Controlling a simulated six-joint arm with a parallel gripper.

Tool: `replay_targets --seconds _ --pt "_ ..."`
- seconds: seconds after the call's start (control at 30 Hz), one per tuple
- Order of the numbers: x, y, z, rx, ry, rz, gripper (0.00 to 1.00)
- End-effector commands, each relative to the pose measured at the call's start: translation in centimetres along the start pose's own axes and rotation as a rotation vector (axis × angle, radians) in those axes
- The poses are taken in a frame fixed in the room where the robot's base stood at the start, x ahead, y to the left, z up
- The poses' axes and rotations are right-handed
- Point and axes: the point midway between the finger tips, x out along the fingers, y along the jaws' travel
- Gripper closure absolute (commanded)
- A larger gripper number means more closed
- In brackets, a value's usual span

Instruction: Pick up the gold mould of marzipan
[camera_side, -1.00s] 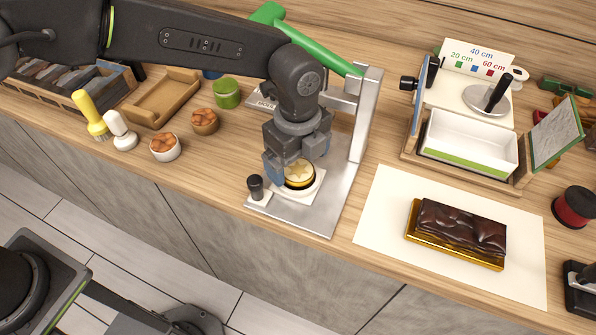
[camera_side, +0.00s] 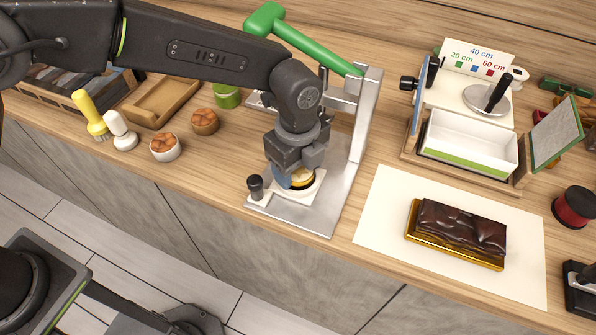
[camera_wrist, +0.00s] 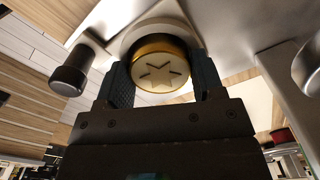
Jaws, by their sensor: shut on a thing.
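The gold mould of marzipan (camera_side: 302,179) is a short gold-rimmed cylinder with a pale top. In the wrist view the gold mould (camera_wrist: 160,66) shows a star on its cream face. It is at the white plate (camera_side: 313,192) on the metal base of the press. My gripper (camera_side: 294,180) is down over the mould and shut on it, and hides much of it in the side view. In the wrist view, my gripper's fingers (camera_wrist: 161,80) lie on either side of the mould. I cannot tell whether the mould touches the plate.
The press column (camera_side: 365,115) and its green lever (camera_side: 300,38) stand close behind my gripper. A black knob (camera_side: 256,187) is at the plate's front left. A chocolate-covered cake (camera_side: 461,228) lies on white paper to the right.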

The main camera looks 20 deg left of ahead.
Motion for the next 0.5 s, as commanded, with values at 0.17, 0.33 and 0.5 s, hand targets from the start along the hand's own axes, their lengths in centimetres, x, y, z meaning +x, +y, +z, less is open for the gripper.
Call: replay_targets --seconds 0.17,0.33,0.5 --pt "-0.1 0.0 0.0 0.000 0.000 -0.001 0.63" --pt "-0.1 0.0 0.0 0.000 0.000 -0.001 0.63" --pt "-1.0 -0.1 0.0 0.000 0.001 -0.003 0.63"
